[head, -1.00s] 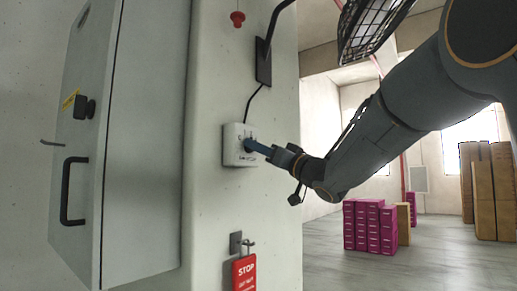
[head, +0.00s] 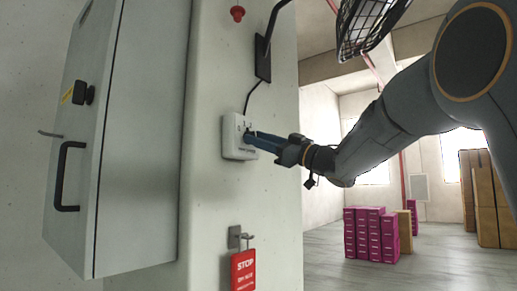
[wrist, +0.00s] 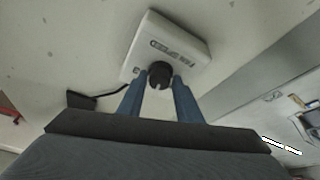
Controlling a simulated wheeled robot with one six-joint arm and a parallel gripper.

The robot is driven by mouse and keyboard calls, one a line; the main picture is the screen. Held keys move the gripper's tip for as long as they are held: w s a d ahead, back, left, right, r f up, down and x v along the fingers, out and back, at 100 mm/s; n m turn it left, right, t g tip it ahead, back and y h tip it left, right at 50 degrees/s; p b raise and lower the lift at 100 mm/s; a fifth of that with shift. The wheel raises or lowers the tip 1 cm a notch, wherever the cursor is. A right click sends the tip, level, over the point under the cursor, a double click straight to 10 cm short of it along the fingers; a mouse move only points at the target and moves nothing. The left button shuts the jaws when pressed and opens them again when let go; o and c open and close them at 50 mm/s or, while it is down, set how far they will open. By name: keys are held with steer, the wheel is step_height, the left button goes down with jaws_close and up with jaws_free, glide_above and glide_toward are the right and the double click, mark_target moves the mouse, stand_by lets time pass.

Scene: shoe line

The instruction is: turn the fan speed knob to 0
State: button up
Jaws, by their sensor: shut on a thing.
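The fan speed knob (wrist: 160,74) is a small black round knob on a white control box (wrist: 182,42) in the wrist view. The box (head: 233,138) is fixed to the pale pillar in the head view, where my fingers cover the knob. My gripper (wrist: 158,82) has its two blue fingers on either side of the knob, shut on it. In the head view my gripper (head: 250,139) reaches the box from the right. The box's printed label shows, but I cannot read the knob's setting.
A grey cabinet (head: 145,150) with a black handle (head: 65,178) stands left of the box. A red STOP tag (head: 243,271) hangs below on a hook. A caged fan (head: 365,22) is above right. Purple boxes (head: 372,235) stand on the open floor behind.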

steer(key=shift+w+d+r+n+g+b, duration=0.1)
steer(key=shift+n+g+b, duration=0.65)
steer(key=shift+n, duration=1.3)
steer(key=shift+w+d+r+n+g+b, duration=0.15)
steer(key=shift+n+g+b, duration=0.2)
steer(key=shift+n+g, duration=1.3)
steer(key=shift+s+a+r+n+g+b, duration=0.1)
steer(key=shift+n+g+b, duration=0.45)
steer(key=shift+n, duration=1.95)
steer(key=o, duration=0.9)
steer(key=shift+w, duration=0.1)
steer(key=shift+d+f, duration=0.1)
steer(key=shift+d, duration=0.05)
steer(key=b+v, duration=0.2)
steer(key=v, duration=0.5)
steer(key=shift+d, duration=0.25)
